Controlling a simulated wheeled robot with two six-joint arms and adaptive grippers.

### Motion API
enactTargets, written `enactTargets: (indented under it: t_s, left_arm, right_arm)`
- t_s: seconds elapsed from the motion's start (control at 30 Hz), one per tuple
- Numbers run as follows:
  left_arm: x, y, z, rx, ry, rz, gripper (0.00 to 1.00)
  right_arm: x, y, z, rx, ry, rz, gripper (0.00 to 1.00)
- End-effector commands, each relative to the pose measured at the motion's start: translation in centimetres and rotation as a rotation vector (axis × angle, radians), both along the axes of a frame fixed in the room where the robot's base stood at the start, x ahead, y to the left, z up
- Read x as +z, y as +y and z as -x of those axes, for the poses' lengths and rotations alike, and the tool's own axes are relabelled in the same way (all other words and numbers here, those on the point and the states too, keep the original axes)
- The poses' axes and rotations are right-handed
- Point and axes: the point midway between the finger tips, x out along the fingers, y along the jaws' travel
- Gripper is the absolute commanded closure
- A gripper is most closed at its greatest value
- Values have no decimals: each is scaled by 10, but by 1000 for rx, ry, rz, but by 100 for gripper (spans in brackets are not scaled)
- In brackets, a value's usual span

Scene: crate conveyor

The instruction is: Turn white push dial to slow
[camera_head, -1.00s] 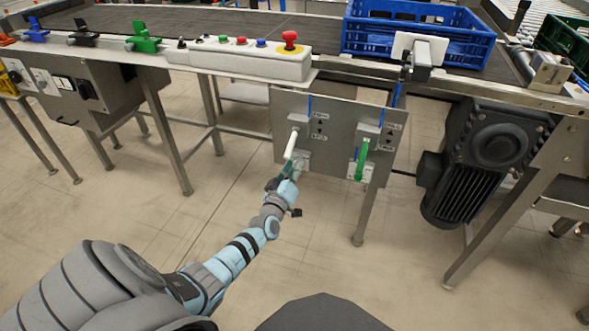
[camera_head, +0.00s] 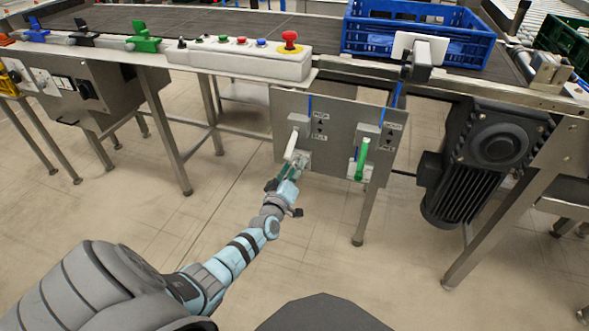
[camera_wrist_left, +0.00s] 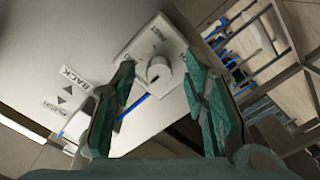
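The white push dial (camera_wrist_left: 159,70) is a round whitish knob on a pale square plate on the metal panel (camera_wrist_left: 85,30). In the left wrist view it lies between the fingertips of my left gripper (camera_wrist_left: 160,72), which are spread apart with gaps on both sides. My right gripper is not in view.
A green lever (camera_head: 362,160) is on the same panel to the right, with another pale plate below it. A black motor (camera_head: 487,150) is farther right. A button box (camera_head: 240,62) and a blue crate (camera_head: 370,47) are above at the conveyor. The floor in front is clear.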

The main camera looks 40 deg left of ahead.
Motion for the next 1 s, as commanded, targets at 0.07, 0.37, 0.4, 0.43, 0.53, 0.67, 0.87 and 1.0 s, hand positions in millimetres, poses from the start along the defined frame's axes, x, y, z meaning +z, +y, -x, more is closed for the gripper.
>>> enactTargets:
  t_s: [0.07, 0.37, 0.4, 0.43, 0.53, 0.67, 0.87, 1.0]
  left_arm:
    - [0, 0, 0, 0, -1, 0, 60]
    - [-1, -18, 51, -2, 2, 2, 60]
    - [-1, -22, 62, -2, 1, 3, 60]
    - [-1, -25, 70, -2, 1, 3, 60]
    - [-1, -33, 93, -2, 2, 1, 60]
    - [0, -39, 110, -1, 1, 0, 60]
    - [0, -40, 114, 0, 0, 0, 60]
    - [0, -40, 113, 0, 0, 0, 60]
  right_arm:
    - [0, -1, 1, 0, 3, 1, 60]
    - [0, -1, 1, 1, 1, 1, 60]
    - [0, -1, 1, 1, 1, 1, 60]
    - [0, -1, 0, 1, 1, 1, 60]
    - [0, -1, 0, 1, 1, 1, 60]
    - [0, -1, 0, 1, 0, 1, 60]
    - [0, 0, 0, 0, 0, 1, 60]
    - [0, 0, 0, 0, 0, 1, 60]
